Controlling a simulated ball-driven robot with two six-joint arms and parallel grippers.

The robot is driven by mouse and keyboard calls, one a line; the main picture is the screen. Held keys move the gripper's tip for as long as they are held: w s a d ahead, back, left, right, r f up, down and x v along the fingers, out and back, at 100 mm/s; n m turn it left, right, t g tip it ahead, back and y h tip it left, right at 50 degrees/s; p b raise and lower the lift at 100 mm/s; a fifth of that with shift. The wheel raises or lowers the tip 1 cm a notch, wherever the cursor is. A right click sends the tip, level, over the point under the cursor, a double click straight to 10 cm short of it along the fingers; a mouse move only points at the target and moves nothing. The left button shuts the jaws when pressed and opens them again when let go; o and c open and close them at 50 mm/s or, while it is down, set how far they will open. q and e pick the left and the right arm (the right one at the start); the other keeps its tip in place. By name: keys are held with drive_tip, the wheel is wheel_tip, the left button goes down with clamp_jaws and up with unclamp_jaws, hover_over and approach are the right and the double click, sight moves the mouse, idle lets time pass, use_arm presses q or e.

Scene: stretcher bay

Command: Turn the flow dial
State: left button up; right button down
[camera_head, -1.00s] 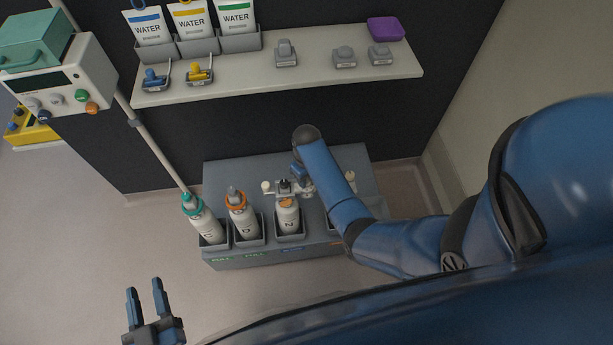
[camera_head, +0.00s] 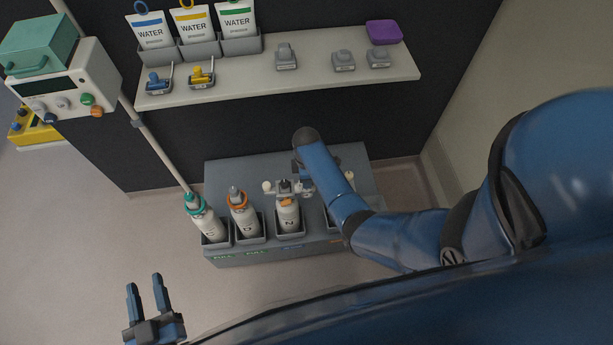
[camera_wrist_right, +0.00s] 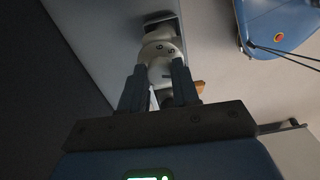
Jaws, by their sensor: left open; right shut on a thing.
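My right gripper (camera_wrist_right: 160,72) is shut on the dial, a finger on each side. In the head view my right gripper (camera_head: 299,172) is over the grey unit, near the bottle marked N (camera_head: 288,216), and is partly hidden by my own right wrist. A small pale fitting (camera_head: 306,187) shows beside it; its numerals are too small to read there. My left gripper (camera_head: 145,288) is open and empty over the floor at lower left.
The grey unit (camera_head: 234,172) holds bottles in bins along its front, including one with an orange collar (camera_head: 239,206) and one with a teal collar (camera_head: 195,203). A pale shelf (camera_head: 240,90) with water pouches is behind. A pole with a monitor (camera_head: 75,85) stands left.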

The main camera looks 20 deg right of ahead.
drive_tip(key=shift+n, duration=1.5)
drive_tip(key=c, duration=0.8)
unclamp_jaws()
drive_tip(key=shift+r, duration=0.15)
wheel_tip(320, 180, up, 10)
drive_tip(key=shift+r, duration=0.25)
